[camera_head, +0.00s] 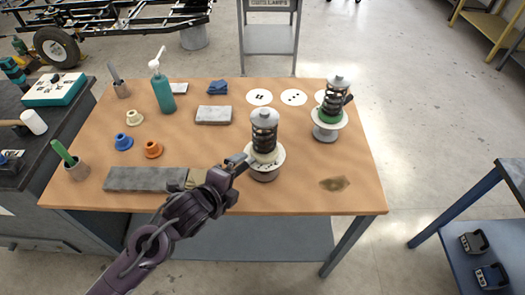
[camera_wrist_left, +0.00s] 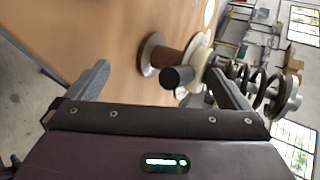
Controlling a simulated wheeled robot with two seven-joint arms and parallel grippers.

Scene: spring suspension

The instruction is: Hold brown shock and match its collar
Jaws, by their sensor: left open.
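Two shocks with dark coil springs and grey top caps stand on round pedestals. The nearer shock (camera_head: 264,137) is at the middle right of the table and has a cream collar (camera_head: 266,156) under its spring. The farther shock (camera_head: 335,97) has a green collar (camera_head: 328,116). Both springs look dark, so brown is hard to tell. My left gripper (camera_head: 240,162) is open, just left of the nearer shock's base. In the left wrist view, a coil spring (camera_wrist_left: 265,90) lies beyond the right finger, and a black cylinder (camera_wrist_left: 178,77) shows between the fingers. My right gripper is out of view.
White dotted discs (camera_head: 293,97) lie at the back. A teal bottle (camera_head: 163,94) and grey blocks stand behind and left. The right front is clear except a stain (camera_head: 334,184).

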